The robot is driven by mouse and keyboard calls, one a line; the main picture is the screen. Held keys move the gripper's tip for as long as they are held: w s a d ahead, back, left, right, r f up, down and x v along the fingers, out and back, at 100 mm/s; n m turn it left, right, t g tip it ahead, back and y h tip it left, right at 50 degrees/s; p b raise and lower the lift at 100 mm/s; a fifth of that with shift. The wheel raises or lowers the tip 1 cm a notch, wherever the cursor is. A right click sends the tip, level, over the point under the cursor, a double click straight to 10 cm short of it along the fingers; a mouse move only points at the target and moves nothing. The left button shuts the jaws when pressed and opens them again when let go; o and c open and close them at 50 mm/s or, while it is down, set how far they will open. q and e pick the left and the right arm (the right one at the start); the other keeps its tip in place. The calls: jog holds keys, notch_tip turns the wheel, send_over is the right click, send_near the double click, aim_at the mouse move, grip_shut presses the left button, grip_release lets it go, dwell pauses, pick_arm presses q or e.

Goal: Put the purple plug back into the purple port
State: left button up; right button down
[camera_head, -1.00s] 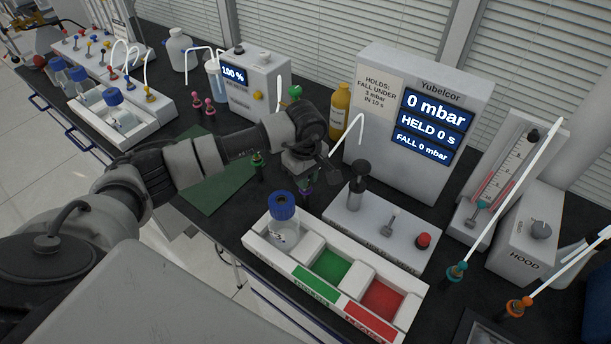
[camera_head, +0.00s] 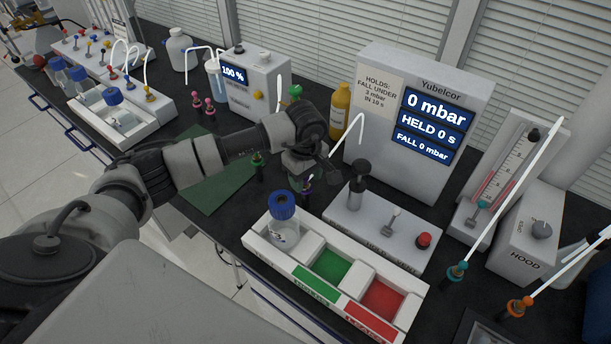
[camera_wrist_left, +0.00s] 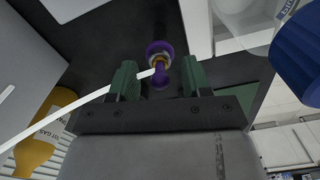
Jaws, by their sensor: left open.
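The purple plug (camera_head: 308,182) is beside the blue-capped bottle, partly covered by my left gripper (camera_head: 302,185) in the head view. In the left wrist view the purple plug (camera_wrist_left: 160,77) shows a round purple end, a brass-coloured collar and a purple flange, with a white tube running off to the lower left. The green fingers of my left gripper (camera_wrist_left: 158,80) are open, one on each side of the plug, with visible gaps. I cannot make out the purple port. My right gripper is not in view.
The blue-capped bottle (camera_head: 284,222) stands close by in a white tray (camera_head: 262,252) with green and red compartments. A grey control box (camera_head: 385,228) and the Yubelcor display unit (camera_head: 372,150) stand to the right.

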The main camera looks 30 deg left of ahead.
pick_arm(q)
jog(key=shift+r, duration=0.1)
notch_tip(320, 180, up, 10)
jog(key=b, duration=0.2)
jog(key=shift+f+b, duration=0.25)
jog(key=shift+b, duration=0.05)
jog(key=shift+r, duration=0.55)
